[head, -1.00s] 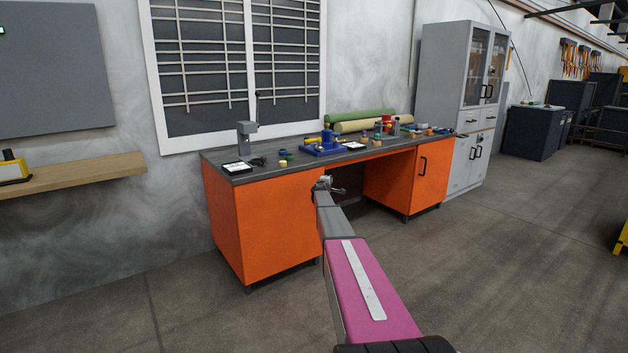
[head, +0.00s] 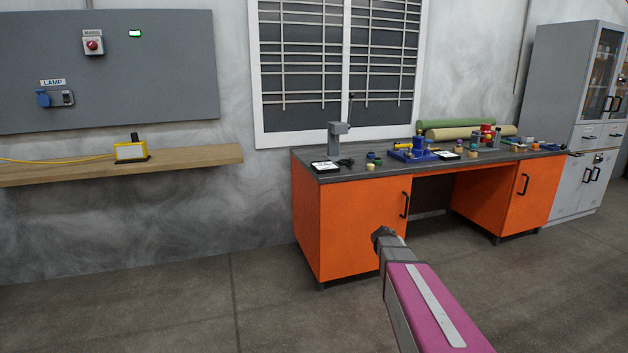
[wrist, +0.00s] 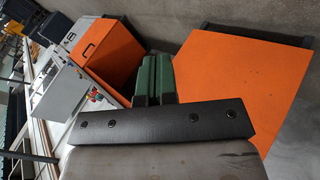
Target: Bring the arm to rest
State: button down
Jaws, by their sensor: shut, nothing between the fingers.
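My arm reaches forward from the lower right of the head view, a pink link with a pale stripe ending in a grey wrist. My gripper (head: 381,235) is at its end, small and mostly hidden by the wrist, seen in front of the orange left cabinet (head: 345,225) of the workbench. In the wrist view my gripper's green fingers (wrist: 158,78) stand together beyond a black bar, shut with nothing between them. The same orange cabinet (wrist: 240,80) fills the right of that tilted view.
The workbench top (head: 385,172) carries several small items. A wooden shelf (head: 200,159) with a yellow lamp (head: 131,151) is on the left wall under a grey panel (head: 175,90). A grey cabinet (head: 572,120) stands at the right. Floor at the lower left is clear.

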jog(key=s+a+g+y, duration=0.1)
jog(key=s+a+y, duration=0.1)
jog(key=s+a, duration=0.3)
jog(key=s+a+f+g+y, duration=0.1)
jog(key=s+a, duration=0.5)
jog(key=s, duration=0.6)
jog(key=s+a+f+m+g+y, duration=0.1)
jog(key=s+a+y, duration=0.3)
jog(key=s, duration=0.5)
jog(key=shift+a+g, duration=0.7)
jog(key=shift+g, duration=0.1)
